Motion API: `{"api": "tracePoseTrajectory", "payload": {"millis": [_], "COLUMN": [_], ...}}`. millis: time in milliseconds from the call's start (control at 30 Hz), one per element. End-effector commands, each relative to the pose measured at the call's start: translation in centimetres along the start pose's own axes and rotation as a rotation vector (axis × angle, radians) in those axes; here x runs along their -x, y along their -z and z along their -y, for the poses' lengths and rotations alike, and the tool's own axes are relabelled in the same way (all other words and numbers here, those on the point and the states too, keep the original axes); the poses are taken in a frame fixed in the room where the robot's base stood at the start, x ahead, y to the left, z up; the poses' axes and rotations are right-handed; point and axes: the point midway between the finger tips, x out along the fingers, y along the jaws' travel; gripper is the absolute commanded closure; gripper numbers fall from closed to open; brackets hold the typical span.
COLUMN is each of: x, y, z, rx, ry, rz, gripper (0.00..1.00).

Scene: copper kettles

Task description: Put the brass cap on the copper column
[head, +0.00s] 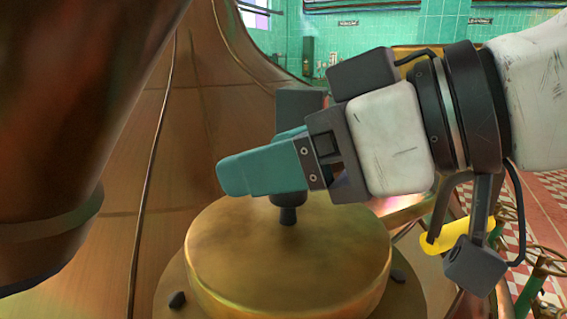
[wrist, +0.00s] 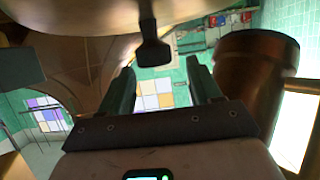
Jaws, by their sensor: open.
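The brass cap (head: 285,265) is a broad round disc with a dark knob (head: 289,214) standing up from its middle. It lies level in the lower middle of the head view. In the wrist view its underlit edge (wrist: 75,14) fills the top, with the knob (wrist: 153,50) pointing down. My gripper (head: 248,165) is above the cap, its teal fingers open and empty, partly hiding the knob. In the wrist view the knob lies between the lines of the fingers (wrist: 161,70), slightly beyond their tips. A copper column (head: 60,130) with a banded end fills the left of the head view.
The cap sits over a wider brass flange (head: 170,293) with small dark lugs. A large copper dome (head: 135,215) rises behind. The copper column (wrist: 250,85) stands close to one finger's side in the wrist view. Green-legged valves (head: 535,275) are at lower right.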

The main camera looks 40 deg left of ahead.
Motion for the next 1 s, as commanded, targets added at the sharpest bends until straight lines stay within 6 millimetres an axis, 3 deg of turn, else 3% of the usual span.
{"api": "tracePoseTrajectory", "payload": {"millis": [300,500,700,1000], "x": [6.8,9.9,11.1,11.2], "y": [-0.2,-0.2,-0.2,-0.2], "z": [-0.1,-0.1,0.0,0.0], "rx": [-0.002,-0.001,-0.001,-0.001], "ry": [-0.004,-0.003,-0.001,0.0], "rz": [-0.003,-0.001,-0.001,-0.001], "gripper": [0.37,0.37,0.37,0.37]}}
